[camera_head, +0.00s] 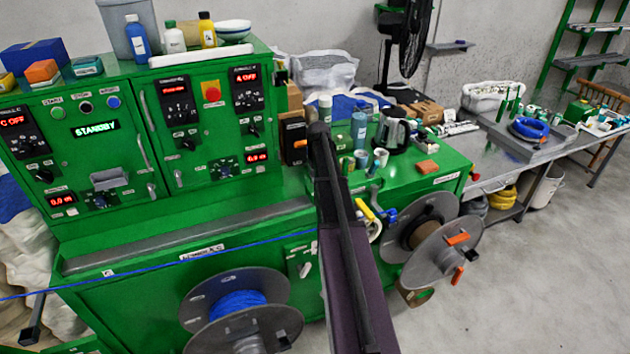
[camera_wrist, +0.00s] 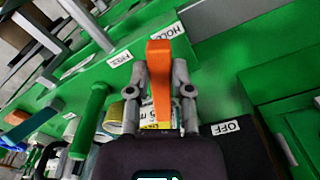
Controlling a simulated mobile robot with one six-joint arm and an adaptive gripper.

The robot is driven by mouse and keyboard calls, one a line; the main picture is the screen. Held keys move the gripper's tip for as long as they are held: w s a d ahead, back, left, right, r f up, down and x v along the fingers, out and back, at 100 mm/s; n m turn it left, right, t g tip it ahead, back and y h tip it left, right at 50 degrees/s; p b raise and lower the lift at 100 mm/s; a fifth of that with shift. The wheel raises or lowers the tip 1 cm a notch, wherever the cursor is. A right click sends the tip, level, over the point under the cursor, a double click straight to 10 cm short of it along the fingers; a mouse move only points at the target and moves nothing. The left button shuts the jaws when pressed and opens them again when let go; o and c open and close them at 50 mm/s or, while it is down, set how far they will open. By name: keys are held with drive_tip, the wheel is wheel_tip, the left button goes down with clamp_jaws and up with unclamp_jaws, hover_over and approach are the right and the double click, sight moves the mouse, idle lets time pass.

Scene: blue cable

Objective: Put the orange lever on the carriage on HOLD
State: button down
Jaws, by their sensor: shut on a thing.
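The orange lever (camera_wrist: 159,80) stands in the middle of the wrist view, between the two grey fingers of my gripper (camera_wrist: 160,68). The fingers are closed on it from both sides. Its upper end is close to the white HOLD label (camera_wrist: 166,32). A second label, which seems to read FEED (camera_wrist: 119,59), is to the left, and the OFF label (camera_wrist: 225,127) is at the lower right. The lever's pivot is hidden, so its exact setting cannot be told. In the head view my arm hides most of the carriage; a small orange piece (camera_head: 295,143) shows left of the gripper end.
Cups, bottles and a kettle (camera_head: 391,133) stand to the right of my arm.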

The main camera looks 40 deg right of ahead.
drive_tip(key=shift+w, duration=0.3)
drive_tip(key=c, duration=0.5)
unclamp_jaws()
drive_tip(key=shift+s, duration=0.1)
drive_tip(key=shift+s, duration=0.1)
